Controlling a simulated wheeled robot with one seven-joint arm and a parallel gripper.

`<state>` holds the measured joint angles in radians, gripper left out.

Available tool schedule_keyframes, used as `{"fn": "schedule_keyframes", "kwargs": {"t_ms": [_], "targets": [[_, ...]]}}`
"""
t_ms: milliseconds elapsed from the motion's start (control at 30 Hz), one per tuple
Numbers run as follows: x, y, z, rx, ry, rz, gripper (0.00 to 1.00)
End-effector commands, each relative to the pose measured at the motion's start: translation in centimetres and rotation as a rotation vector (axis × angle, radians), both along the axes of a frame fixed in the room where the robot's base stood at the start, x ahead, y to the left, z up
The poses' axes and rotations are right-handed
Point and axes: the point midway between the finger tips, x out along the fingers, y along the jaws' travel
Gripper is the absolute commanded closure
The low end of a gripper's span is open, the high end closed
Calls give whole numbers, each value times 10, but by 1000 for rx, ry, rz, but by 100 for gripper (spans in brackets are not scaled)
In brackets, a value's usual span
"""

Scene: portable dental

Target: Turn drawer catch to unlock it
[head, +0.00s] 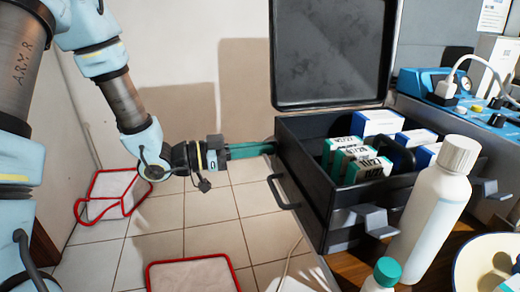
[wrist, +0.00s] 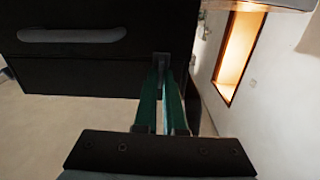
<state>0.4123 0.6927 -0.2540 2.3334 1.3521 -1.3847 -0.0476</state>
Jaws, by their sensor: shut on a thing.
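The black case (head: 310,195) stands open on the table, its lid (head: 330,55) raised. My gripper (head: 268,148), with long teal fingers, reaches from the left to the case's far left corner. In the wrist view my gripper (wrist: 163,75) is shut on a small dark grey catch (wrist: 161,60) at the edge of the dark case body (wrist: 75,75). The catch looks upright there. In the head view the fingertips end at the case wall and the held catch cannot be made out. Two grey latches (head: 370,217) stick out from the case's front.
A handle (head: 284,194) juts from the case's left side, below my gripper. Several small boxes (head: 378,122) fill the case. A white bottle (head: 430,215) and a teal-capped bottle (head: 383,275) stand close in front.

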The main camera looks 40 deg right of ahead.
Motion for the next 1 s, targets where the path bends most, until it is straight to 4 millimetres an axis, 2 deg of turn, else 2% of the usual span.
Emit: {"fn": "schedule_keyframes", "kwargs": {"t_ms": [267,1000], "targets": [[-1,1,-4,-63,-163,0,100],[-3,1,-8,-318,-817,-1,100]]}}
